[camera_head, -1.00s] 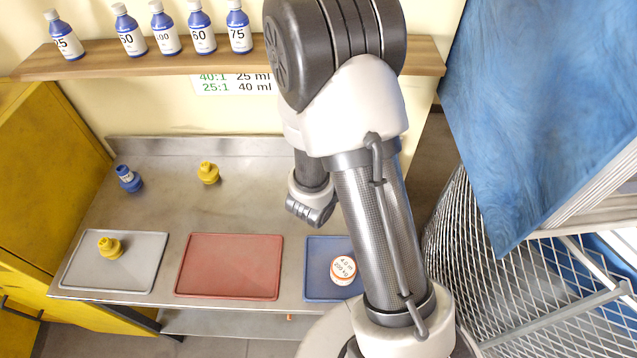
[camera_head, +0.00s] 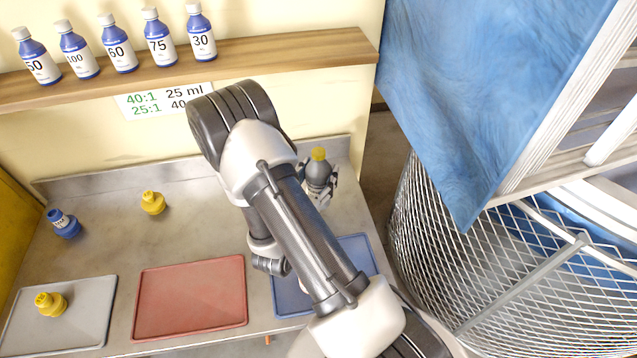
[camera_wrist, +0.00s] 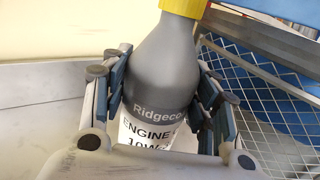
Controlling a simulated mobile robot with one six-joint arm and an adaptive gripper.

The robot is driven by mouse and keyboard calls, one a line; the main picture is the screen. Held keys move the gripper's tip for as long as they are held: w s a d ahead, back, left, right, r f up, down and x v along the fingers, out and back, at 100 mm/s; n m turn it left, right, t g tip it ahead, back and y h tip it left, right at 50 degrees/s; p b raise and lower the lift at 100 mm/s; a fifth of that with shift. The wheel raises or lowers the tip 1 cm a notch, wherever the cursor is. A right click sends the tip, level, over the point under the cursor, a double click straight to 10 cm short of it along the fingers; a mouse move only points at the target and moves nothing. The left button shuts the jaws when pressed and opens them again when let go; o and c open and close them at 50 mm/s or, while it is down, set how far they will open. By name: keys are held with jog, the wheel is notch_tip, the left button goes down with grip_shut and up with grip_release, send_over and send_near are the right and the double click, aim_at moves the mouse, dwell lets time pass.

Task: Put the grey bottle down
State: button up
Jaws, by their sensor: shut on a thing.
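The grey bottle (camera_head: 318,173) has a yellow cap and stands roughly upright at the back right of the metal bench (camera_head: 204,232). In the wrist view the grey bottle (camera_wrist: 165,75) shows a white label reading "Ridgeco" and "ENGINE", and it looks slightly tilted. My gripper (camera_head: 322,190) is shut on its body, with a finger on each side, also seen in the wrist view (camera_wrist: 160,105). The bottle's base is hidden, so I cannot tell whether it touches the bench.
Grey (camera_head: 60,318), red (camera_head: 190,297) and blue (camera_head: 360,252) trays lie along the front. A shelf (camera_head: 250,52) holds several blue bottles. A wire mesh basket (camera_head: 470,270) is right.

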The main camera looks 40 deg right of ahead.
jog(key=shift+f+b, duration=0.35)
jog(key=shift+f, duration=1.1)
jog(key=shift+f, duration=0.25)
jog(key=o, duration=1.5)
jog(key=shift+c, duration=0.2)
jog(key=shift+r, duration=0.15)
